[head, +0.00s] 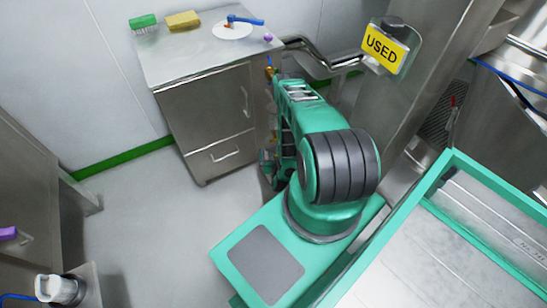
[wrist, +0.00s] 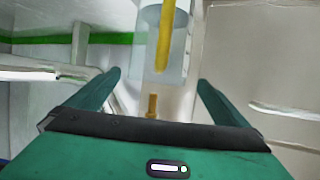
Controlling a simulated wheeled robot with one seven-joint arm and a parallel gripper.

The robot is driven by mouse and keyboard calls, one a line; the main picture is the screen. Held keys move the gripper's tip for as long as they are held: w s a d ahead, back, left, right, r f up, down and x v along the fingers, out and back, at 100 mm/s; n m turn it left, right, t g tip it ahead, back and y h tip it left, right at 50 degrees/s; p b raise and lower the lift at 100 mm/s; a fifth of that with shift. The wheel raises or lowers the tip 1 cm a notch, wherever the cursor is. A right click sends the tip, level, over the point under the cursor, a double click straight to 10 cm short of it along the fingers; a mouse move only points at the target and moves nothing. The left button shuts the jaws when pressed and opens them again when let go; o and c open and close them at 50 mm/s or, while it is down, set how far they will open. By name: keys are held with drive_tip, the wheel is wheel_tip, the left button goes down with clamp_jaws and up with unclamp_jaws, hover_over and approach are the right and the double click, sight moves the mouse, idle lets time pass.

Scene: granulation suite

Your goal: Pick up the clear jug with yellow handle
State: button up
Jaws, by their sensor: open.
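In the wrist view a clear jug (wrist: 174,62) with a long yellow handle (wrist: 163,40) shows at the top centre, cut off by the frame edge. My gripper (wrist: 158,80) is open, with one green finger on each side of the picture. The jug appears ahead of the gap between the fingers. I cannot tell its exact distance, and no hold on it shows. In the head view my own arm hides most of the gripper, and I cannot make out the jug clearly there.
A steel cabinet (head: 208,110) carries a green brush (head: 143,22), a yellow sponge (head: 183,20) and a white disc (head: 232,32) with a blue-handled tool. A yellow USED sign (head: 385,49) stands near the steel pipe (head: 322,62). Grey floor (head: 140,200) is clear at left.

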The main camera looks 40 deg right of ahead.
drive_tip(key=shift+x, duration=2.7)
drive_tip(key=shift+s+d+f, duration=0.1)
drive_tip(key=shift+s, duration=0.05)
drive_tip(key=c, duration=2)
